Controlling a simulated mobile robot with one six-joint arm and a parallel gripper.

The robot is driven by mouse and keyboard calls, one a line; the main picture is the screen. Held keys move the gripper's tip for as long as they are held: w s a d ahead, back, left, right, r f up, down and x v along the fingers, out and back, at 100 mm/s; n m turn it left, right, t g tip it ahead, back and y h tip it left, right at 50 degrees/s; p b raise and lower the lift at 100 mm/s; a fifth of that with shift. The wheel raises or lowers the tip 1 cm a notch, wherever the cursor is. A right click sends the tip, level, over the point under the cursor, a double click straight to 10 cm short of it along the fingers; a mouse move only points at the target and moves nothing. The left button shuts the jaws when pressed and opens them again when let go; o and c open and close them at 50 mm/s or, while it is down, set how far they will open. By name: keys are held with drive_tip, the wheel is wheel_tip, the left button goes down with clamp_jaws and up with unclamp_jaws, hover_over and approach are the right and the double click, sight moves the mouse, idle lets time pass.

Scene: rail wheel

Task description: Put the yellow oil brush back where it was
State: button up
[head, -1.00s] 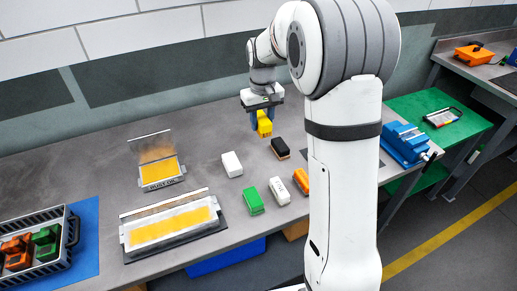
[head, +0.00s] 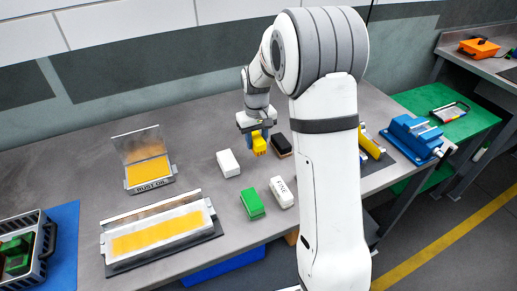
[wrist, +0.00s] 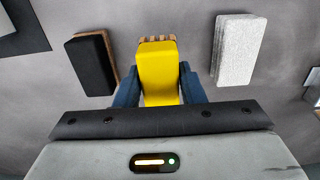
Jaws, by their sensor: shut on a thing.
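My gripper (head: 258,139) is shut on the yellow oil brush (head: 259,147). In the wrist view the yellow brush (wrist: 158,72) sits between the blue fingers, with a tan slatted end showing past its far edge. In the head view it is above the grey table, between a white block and a black-topped brush. How far it is above the tabletop I cannot tell. The open tray marked "RUST OIL" (head: 150,186) stands to the left, its lid up and yellow inside.
The white block (head: 228,163) and the black-topped brush (head: 281,146) flank the gripper closely. A green block (head: 252,205) and a labelled white block (head: 281,192) lie nearer the front. A long yellow-filled tray (head: 160,234) lies front left. A blue vise (head: 414,136) stands right.

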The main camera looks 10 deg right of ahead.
sight(257, 138)
drive_tip(key=shift+s+f, duration=0.1)
drive_tip(key=shift+f, duration=1.95)
drive_tip(key=shift+f, duration=0.1)
drive_tip(key=o, duration=1)
drive_tip(key=shift+c, duration=0.2)
wheel_tip(257, 138, up, 11)
drive_tip(key=shift+f+b, duration=0.1)
drive_tip(key=shift+b, duration=0.25)
drive_tip(key=shift+s+r, duration=0.1)
drive_tip(key=shift+r, duration=0.7)
drive_tip(key=s+r+m+t, duration=0.1)
drive_tip(key=s+r, duration=0.1)
drive_tip(key=s, duration=1.1)
drive_tip(key=s+r+m+t, duration=0.1)
drive_tip(key=s+t, duration=0.1)
drive_tip(key=s, duration=1.2)
drive_tip(key=shift+s+d+r, duration=0.25)
drive_tip(key=shift+r, duration=0.1)
